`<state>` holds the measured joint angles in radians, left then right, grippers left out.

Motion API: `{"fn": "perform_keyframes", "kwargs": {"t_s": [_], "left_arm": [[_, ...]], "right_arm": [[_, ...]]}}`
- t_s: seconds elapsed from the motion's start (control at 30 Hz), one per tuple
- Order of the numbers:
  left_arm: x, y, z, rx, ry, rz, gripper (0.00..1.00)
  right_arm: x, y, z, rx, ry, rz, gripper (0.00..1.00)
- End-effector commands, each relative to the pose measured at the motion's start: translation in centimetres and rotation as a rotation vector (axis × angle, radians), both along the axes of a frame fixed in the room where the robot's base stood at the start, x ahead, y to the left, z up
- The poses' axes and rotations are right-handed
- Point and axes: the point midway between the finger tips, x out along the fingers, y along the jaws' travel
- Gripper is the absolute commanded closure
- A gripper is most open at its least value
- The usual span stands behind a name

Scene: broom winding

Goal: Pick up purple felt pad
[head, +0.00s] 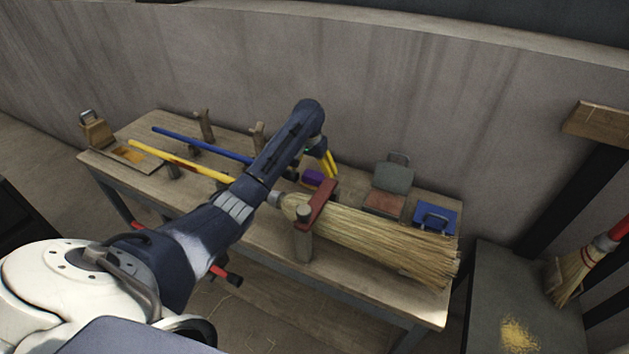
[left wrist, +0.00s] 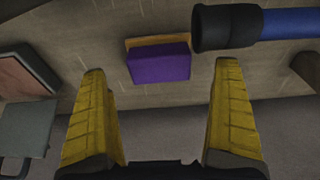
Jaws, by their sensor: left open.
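The purple felt pad (head: 314,176) lies on the wooden table, partly hidden by my left gripper in the head view. In the left wrist view the purple felt pad (left wrist: 159,64) is a purple block with an orange-tan strip along one edge. My left gripper (head: 328,163) has yellow fingers and is over the table close to the pad. In the left wrist view my left gripper (left wrist: 160,80) is open, with the pad showing between and beyond its fingertips. Nothing is held. My right gripper is not in view.
A straw broom (head: 385,235) lies across the table under a red clamp (head: 319,205). A blue pole (head: 200,143) and a yellow pole (head: 180,160) lie at left. A dark pole end (left wrist: 226,27) is near the pad.

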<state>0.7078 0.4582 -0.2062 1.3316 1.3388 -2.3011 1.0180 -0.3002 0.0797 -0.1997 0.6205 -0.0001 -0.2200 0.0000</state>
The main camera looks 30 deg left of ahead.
Motion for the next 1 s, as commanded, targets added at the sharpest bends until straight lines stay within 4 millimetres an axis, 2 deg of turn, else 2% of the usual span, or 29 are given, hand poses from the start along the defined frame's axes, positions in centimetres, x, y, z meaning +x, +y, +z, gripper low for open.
{"fn": "perform_keyframes", "kwargs": {"t_s": [0.1, 0.3, 0.63, 1.0], "left_arm": [[0.1, 0.0, -1.7, -0.001, 0.003, 0.002, 0.02], [0.4, 0.0, -3.5, -0.001, 0.002, 0.002, 0.02], [0.5, 0.0, -3.9, 0.0, 0.0, 0.0, 0.02], [0.5, 0.0, -3.9, 0.0, 0.0, 0.0, 0.44]], "right_arm": [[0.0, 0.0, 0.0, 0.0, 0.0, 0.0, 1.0], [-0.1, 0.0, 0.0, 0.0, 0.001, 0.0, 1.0], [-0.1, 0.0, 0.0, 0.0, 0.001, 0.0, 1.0], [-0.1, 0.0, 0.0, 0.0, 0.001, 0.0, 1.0]]}}
